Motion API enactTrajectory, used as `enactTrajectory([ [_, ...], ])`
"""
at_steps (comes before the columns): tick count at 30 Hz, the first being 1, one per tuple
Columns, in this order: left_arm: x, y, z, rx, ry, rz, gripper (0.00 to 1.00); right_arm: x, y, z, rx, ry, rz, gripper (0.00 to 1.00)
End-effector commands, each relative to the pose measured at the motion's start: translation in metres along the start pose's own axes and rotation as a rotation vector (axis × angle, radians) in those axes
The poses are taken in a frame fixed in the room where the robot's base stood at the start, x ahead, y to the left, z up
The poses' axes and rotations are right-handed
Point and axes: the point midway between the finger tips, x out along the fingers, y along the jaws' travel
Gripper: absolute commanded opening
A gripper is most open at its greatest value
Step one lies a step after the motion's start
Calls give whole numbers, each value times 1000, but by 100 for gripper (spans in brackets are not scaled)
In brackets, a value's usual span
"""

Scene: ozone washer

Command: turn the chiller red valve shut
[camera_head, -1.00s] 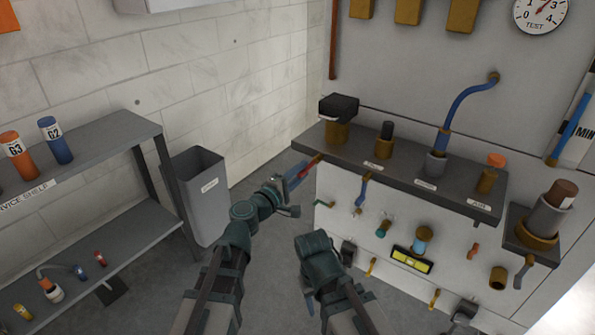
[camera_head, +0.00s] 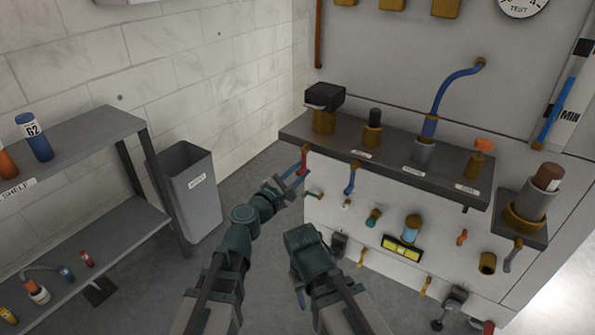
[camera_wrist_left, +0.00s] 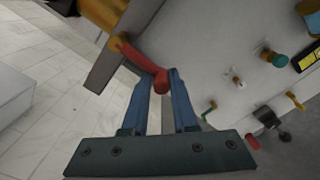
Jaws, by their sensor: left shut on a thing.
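The red valve (camera_head: 304,156) is a short red lever at the left end of the panel's dark ledge. In the left wrist view the red lever (camera_wrist_left: 140,58) runs from a brass fitting down to between my blue fingertips. My left gripper (camera_head: 295,174) is shut on the free end of this lever, and it also shows in the left wrist view (camera_wrist_left: 162,82) with a finger on each side. In the head view the lever hangs steeply downward.
The dark ledge (camera_head: 398,163) carries several brass fittings. Blue levers, a teal knob and a yellow gauge (camera_head: 403,248) sit on the white panel below. A grey bin (camera_head: 190,195) and a shelf with bottles stand at the left. Floor shows between bin and panel.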

Motion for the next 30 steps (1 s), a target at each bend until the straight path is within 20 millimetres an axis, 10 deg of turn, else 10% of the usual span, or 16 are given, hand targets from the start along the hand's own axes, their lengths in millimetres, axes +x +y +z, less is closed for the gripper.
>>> enactTrajectory([
  [17,0,-6,7,-26,-13,-11,0,0,0,0,0,0,0,50],
  [18,0,-6,7,-25,-13,-11,33,0,0,0,0,0,0,50],
  [21,0,-6,7,-25,-13,-11,51,0,0,0,0,0,0,50],
  [30,0,-4,5,-24,-10,-8,51,0,0,0,0,0,0,50],
])
